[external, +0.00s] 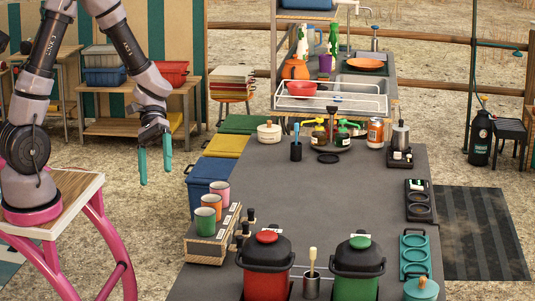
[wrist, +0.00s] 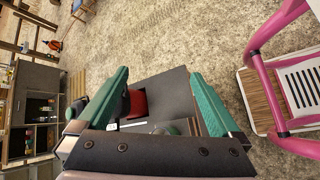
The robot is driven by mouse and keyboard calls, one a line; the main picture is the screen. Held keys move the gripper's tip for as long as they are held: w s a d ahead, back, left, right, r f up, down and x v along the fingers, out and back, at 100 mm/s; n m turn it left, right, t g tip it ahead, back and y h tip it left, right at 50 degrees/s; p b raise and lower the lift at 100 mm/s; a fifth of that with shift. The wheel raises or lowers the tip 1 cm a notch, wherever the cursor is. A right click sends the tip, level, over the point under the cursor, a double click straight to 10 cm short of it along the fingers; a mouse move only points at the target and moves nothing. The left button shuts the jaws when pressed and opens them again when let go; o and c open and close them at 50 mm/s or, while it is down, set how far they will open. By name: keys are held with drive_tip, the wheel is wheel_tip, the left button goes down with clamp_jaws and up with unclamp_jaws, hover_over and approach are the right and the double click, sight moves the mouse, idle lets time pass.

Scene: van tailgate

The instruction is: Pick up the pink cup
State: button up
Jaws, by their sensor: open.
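The pink cup (external: 220,190) stands upright at the far end of a short row on a wooden rack (external: 207,247) at the left edge of the grey table. An orange cup (external: 212,202) and a green cup (external: 205,221) stand in front of it in the same row. My gripper (external: 155,178) hangs in the air to the left of the table, up and left of the pink cup and apart from it. Its teal fingers are open with nothing between them. They also show spread in the wrist view (wrist: 160,75), where I cannot make out the pink cup.
Small dark-topped items (external: 246,222) stand beside the rack. A red pot (external: 266,265) and a green pot (external: 357,268) stand at the table's near end. A blue bin (external: 208,185) stands left of the table. The table's middle is clear.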

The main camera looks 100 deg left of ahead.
drive_tip(key=w+a+f+n+t, duration=0.3)
drive_tip(key=a+f+n+t, duration=0.4)
drive_tip(key=a+n+t, duration=0.3)
drive_tip(key=n+t+y, duration=0.5)
drive_tip(key=n+y, duration=0.5)
drive_tip(key=n, duration=0.4)
approach(220, 190)
drive_tip(key=s+a, duration=0.1)
drive_tip(key=a, duration=0.2)
drive_tip(key=w, duration=0.3)
drive_tip(key=w+f, duration=0.1)
drive_tip(key=w, duration=0.6)
drive_tip(key=shift+w+f, duration=0.15)
drive_tip(key=shift+f, duration=0.05)
drive_tip(key=c, duration=1.5)
drive_tip(key=shift+r, duration=0.1)
